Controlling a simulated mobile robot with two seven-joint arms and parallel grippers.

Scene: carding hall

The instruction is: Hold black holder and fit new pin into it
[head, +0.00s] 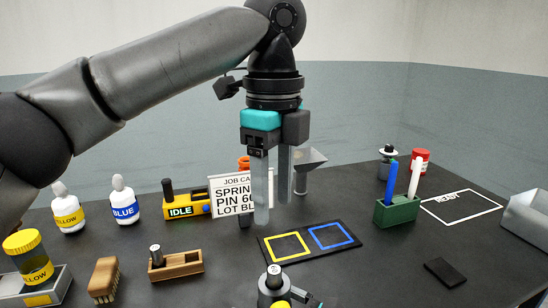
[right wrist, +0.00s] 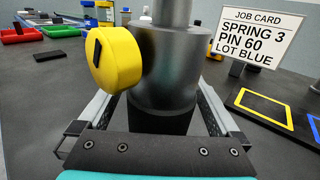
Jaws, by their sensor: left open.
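The black holder (head: 270,293) stands upright at the bottom middle of the head view, partly cut off. In the right wrist view it is a dark cylinder (right wrist: 165,75) with a yellow round knob on its left side. My right gripper's fingers (right wrist: 165,105) flank it and appear to touch both sides. My left gripper (head: 272,212) is open and empty, pointing down above the table, behind the holder.
A job card (head: 238,196) stands behind my left gripper; a black mat (head: 305,243) with yellow and blue frames lies to its right. Bottles, a brush (head: 104,279) and an IDLE box (head: 184,210) are left. A green pen stand (head: 397,211) and black pad (head: 445,272) are right.

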